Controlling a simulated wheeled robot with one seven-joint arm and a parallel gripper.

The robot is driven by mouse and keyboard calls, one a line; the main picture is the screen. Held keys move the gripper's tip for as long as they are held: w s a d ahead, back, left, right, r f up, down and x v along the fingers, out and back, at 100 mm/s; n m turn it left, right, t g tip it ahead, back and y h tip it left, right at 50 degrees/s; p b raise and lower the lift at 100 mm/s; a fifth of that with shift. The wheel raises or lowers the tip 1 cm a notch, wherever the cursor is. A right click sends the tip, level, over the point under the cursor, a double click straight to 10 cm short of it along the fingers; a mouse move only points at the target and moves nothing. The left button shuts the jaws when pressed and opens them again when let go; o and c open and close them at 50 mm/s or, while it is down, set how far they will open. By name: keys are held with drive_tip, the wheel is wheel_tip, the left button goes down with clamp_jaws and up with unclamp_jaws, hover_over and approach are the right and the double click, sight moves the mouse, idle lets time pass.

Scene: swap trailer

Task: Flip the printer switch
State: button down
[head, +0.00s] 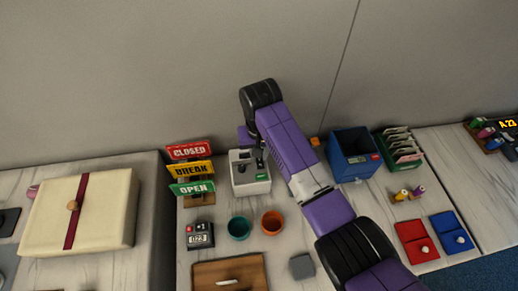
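A small pale box-shaped machine (251,187), which looks like the printer, stands on the marbled counter near the back wall. It has a small dark mark on its front right. My purple and black arm reaches across from the lower right. My gripper (260,159) points down over the machine's top. Whether it touches the machine is not clear. The gripper is small and dark here, so its opening does not show. I cannot make out a switch; the gripper and arm cover part of the machine's top.
CLOSED, BREAK and OPEN signs (190,170) stand left of the machine. A teal cup (239,228), an orange cup (272,222) and a counter device (200,236) sit in front. A blue bin (352,155) stands right, beyond my arm.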

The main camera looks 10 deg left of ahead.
sight(260, 166)
drive_tip(key=shift+s+d+r+t+y+p, duration=0.15)
drive_tip(key=shift+s+t+y+p, duration=0.15)
drive_tip(key=shift+t+p, duration=0.8)
drive_tip(key=c, duration=1.3)
unclamp_jaws()
drive_tip(key=shift+b+v, duration=0.35)
drive_tip(key=shift+v, duration=3.5)
